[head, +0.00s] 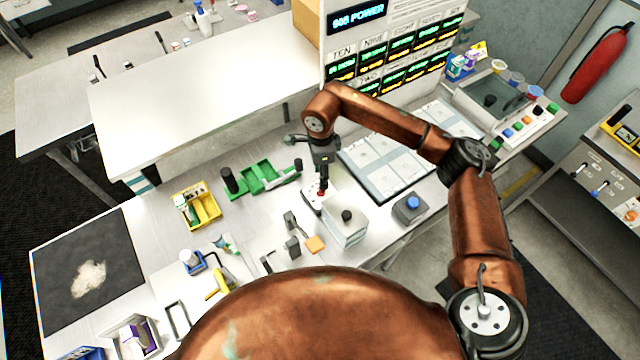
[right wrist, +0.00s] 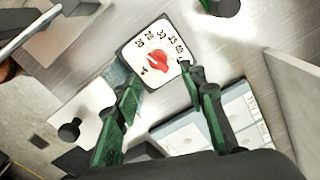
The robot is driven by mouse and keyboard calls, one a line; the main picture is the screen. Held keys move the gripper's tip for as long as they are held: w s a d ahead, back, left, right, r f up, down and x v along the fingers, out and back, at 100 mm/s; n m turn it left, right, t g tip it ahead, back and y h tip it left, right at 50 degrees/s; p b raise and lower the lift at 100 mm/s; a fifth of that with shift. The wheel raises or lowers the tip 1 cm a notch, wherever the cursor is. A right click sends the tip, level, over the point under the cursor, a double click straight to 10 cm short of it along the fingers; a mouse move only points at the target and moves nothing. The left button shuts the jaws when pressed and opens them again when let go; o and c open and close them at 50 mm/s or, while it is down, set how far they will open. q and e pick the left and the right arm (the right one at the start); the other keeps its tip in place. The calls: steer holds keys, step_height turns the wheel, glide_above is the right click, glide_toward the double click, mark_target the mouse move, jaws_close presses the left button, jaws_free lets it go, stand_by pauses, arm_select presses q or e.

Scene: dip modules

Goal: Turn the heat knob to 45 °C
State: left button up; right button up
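The heat knob (right wrist: 158,62) is red with a pale pointer mark, on a white dial plate (right wrist: 140,45) with dark numbers around its upper side. The numbers are too blurred to read surely, and the mark seems to face the left part of the scale. My right gripper (right wrist: 161,74) is open, with one green-sided finger to each side of the knob; I cannot tell whether they touch it. In the head view the right gripper (head: 322,188) points down over the dial unit, and only a bit of the red knob (head: 319,194) shows. My left gripper is not in view.
A white box with a black knob (head: 347,215) stands right of the dial unit. A blue-button box (head: 411,207) and a flat panelled board (head: 385,165) lie further right. A green tray (head: 262,177) and a yellow bin (head: 197,205) are to the left.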

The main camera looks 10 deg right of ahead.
step_height(320, 180, down, 7)
steer(key=shift+s+r+p, duration=0.1)
steer(key=shift+s+p, duration=0.05)
steer(key=shift+p, duration=0.35)
steer(key=shift+c, duration=0.2)
jaws_close()
